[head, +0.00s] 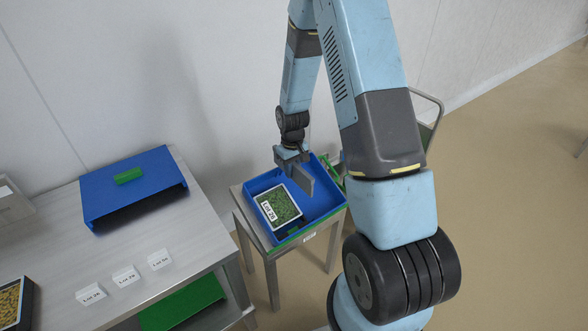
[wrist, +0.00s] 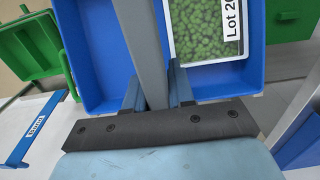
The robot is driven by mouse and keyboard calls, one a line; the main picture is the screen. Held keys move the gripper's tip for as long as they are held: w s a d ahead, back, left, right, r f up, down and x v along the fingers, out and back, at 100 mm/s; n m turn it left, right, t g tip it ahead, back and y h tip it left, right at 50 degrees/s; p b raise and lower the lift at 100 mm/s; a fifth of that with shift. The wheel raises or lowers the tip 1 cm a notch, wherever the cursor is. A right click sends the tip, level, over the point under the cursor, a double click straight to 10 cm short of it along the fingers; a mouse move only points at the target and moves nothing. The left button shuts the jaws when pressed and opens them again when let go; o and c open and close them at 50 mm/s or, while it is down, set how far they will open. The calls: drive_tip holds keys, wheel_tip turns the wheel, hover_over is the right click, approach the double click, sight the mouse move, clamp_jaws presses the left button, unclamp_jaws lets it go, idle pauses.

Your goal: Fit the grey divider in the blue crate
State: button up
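The blue crate (head: 336,206) stands open on a small metal stand; its blue walls also show in the wrist view (wrist: 84,50). A sealed tray with green contents and a "Lot 26" label (head: 279,207) lies inside it, and it shows at upper right in the wrist view (wrist: 205,30). My gripper (head: 294,158) is over the crate's back part, its fingers (wrist: 157,95) closed on the grey divider (head: 304,182). The divider (wrist: 145,50) runs as a narrow upright plate beside the tray. Whether its lower edge touches the crate floor cannot be told.
Green items (wrist: 25,40) stand near the blue crate. The floor at right is clear.

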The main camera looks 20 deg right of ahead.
drive_tip(key=o, duration=0.5)
drive_tip(key=shift+c, duration=0.2)
wheel_tip(320, 180, up, 12)
drive_tip(key=shift+r, duration=0.1)
drive_tip(key=s+r+m+t, duration=0.1)
drive_tip(key=s+r, duration=0.4)
drive_tip(key=r, duration=0.4)
drive_tip(key=s+r+m+t, duration=0.1)
drive_tip(key=s+r+t, duration=0.1)
drive_tip(key=s+r, duration=0.5)
drive_tip(key=s+r+m+t, duration=0.1)
drive_tip(key=s+r+t, duration=0.1)
drive_tip(key=s+r, duration=1.1)
drive_tip(key=s, duration=0.3)
drive_tip(key=shift+s+d+m+t, duration=0.15)
drive_tip(key=shift+d+m+t, duration=0.15)
